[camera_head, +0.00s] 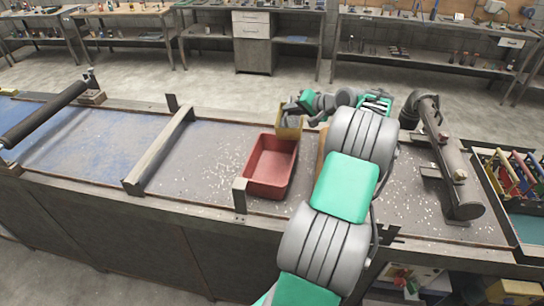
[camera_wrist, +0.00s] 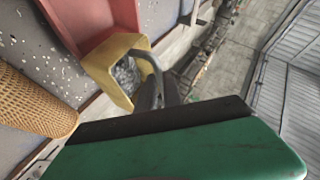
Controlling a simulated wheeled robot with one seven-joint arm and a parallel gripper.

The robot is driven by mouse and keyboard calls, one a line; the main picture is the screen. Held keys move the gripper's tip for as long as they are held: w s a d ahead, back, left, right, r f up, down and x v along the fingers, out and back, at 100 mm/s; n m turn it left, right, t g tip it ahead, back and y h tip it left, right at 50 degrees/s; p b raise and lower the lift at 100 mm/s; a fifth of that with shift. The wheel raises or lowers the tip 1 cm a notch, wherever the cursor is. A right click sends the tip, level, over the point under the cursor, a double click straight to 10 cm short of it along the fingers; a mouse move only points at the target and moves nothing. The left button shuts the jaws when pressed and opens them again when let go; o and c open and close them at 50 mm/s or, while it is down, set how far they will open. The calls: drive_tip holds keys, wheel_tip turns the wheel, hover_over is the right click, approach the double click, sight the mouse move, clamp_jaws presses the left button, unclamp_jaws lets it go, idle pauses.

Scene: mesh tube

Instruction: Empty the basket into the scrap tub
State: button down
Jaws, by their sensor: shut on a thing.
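The yellow basket (camera_head: 288,131) is off the bench, just beyond the far right corner of the red scrap tub (camera_head: 268,188). My gripper (camera_head: 299,109) is at the basket's top. In the wrist view my gripper (camera_wrist: 160,92) is shut on the basket's grey curved handle. There the basket (camera_wrist: 101,72) shows its open mouth with small grey pieces inside. The basket looks tilted in the wrist view; how far is hard to tell. The red tub (camera_wrist: 88,22) is right beside it there. The tub's floor looks bare in the head view.
A tan mesh tube (camera_wrist: 32,103) lies near the basket, mostly hidden behind my arm in the head view. A dark pipe fixture (camera_head: 440,150) stands right of my arm. A raised crossbar (camera_head: 160,150) lies left of the tub. White flecks dot the bench.

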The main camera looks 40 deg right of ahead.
sight(286, 117)
drive_tip(key=shift+s+a+f+n+h, duration=0.15)
drive_tip(key=shift+a+n+h, duration=0.15)
drive_tip(key=shift+a, duration=0.2)
drive_tip(key=shift+a+f+n+h, duration=0.2)
drive_tip(key=shift+a+n+h, duration=0.1)
drive_tip(key=shift+a, duration=0.25)
drive_tip(key=shift+s+a+f+n+h, duration=0.1)
drive_tip(key=shift+a+f+n+h, duration=0.15)
drive_tip(key=shift+a, duration=0.25)
drive_tip(key=shift+a+r+n+h, duration=0.1)
drive_tip(key=shift+a+n+h, duration=0.25)
drive_tip(key=shift+a, duration=0.25)
drive_tip(key=shift+a+t, duration=0.3)
